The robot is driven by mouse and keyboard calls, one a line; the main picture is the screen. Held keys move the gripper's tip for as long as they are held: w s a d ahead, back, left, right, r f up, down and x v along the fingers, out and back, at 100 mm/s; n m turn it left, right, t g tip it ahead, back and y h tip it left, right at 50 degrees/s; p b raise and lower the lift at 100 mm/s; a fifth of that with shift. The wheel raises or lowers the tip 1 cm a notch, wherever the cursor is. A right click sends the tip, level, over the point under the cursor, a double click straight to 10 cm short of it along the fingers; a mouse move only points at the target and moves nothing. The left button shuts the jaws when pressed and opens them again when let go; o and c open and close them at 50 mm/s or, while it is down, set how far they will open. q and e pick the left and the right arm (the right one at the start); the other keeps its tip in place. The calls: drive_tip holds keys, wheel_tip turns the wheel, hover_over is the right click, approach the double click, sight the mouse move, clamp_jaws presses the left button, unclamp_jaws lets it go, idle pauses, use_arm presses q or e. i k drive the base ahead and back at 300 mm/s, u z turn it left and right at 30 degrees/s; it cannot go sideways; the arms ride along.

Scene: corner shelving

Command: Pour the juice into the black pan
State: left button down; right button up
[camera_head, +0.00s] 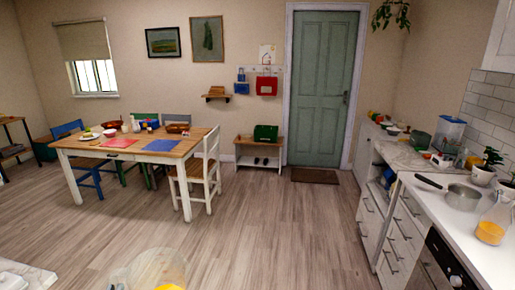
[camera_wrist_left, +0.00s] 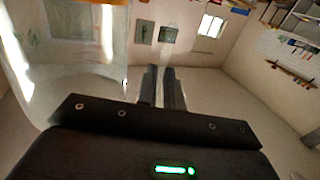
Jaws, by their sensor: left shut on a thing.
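A clear jug (camera_head: 150,272) with yellow-orange juice shows at the bottom edge of the head view, cut off by the frame. Clear glass, apparently the same jug (camera_wrist_left: 60,75), fills the left of the left wrist view. My left gripper (camera_wrist_left: 161,78) has its dark fingers close together beside this glass, shut on the jug; the exact grip point is unclear. A grey pan (camera_head: 462,197) with a dark handle stands on the right counter; I see no plainly black pan. My right gripper is not in view.
A glass carafe of orange juice (camera_head: 491,230) stands near the pan on the right counter (camera_head: 483,252). Plants and a blue-lidded container (camera_head: 449,133) are behind. A dining table (camera_head: 188,147) with chairs stands at left. The middle floor (camera_head: 275,215) is clear.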

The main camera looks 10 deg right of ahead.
sight(445, 190)
drive_tip(key=z, duration=0.25)
drive_tip(key=i, duration=1.3)
drive_tip(key=z, duration=0.9)
drive_tip(key=i, duration=0.95)
drive_tip(key=z, duration=1.45)
drive_tip(key=i, duration=0.65)
drive_tip(key=z, duration=0.8)
drive_tip(key=i, duration=0.65)
